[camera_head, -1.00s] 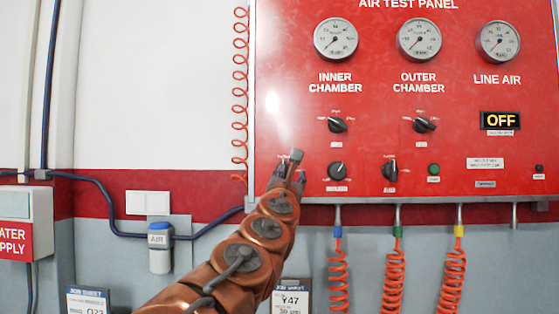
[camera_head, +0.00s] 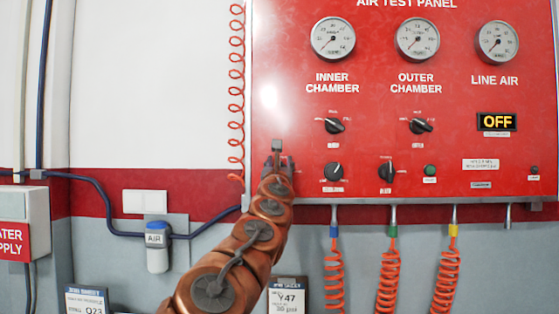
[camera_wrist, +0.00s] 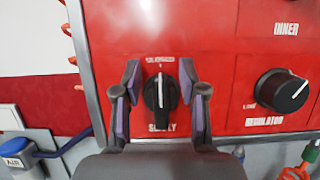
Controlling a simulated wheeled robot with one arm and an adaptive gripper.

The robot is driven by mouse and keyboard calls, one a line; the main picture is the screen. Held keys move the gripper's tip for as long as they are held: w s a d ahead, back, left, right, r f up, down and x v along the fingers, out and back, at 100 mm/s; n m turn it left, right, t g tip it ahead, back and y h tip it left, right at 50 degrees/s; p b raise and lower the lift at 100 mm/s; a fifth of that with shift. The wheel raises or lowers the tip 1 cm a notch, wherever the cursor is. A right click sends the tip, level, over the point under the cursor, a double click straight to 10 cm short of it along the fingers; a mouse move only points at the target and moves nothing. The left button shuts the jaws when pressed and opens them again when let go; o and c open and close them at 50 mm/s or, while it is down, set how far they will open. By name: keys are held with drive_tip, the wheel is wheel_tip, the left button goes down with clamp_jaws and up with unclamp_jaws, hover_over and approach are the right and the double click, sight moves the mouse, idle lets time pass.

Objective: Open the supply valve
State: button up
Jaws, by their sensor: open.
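The supply valve is a black round knob (camera_wrist: 160,95) with a white pointer line standing upright. It shows in the wrist view on the red panel, with a small blurred label above it and a partly covered "SUPPLY" label below. My gripper (camera_wrist: 160,73) is open, with one finger on each side of the knob. I cannot tell whether the fingers touch it. In the head view my gripper (camera_head: 278,163) is at the lower left of the red air test panel (camera_head: 290,110) and hides the supply knob.
A regulator knob (camera_wrist: 283,91) sits right of the supply knob; it also shows in the head view (camera_head: 334,172). Other knobs, gauges and an "OFF" display (camera_head: 496,121) are on the panel. Orange coiled hoses (camera_head: 387,275) hang below. A blue-capped air unit (camera_head: 156,255) is at the left.

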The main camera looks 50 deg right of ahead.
drive_tip(key=shift+w+d+r, duration=0.15)
drive_tip(key=shift+w+d, duration=0.05)
drive_tip(key=shift+d, duration=0.1)
clamp_jaws()
idle(0.4)
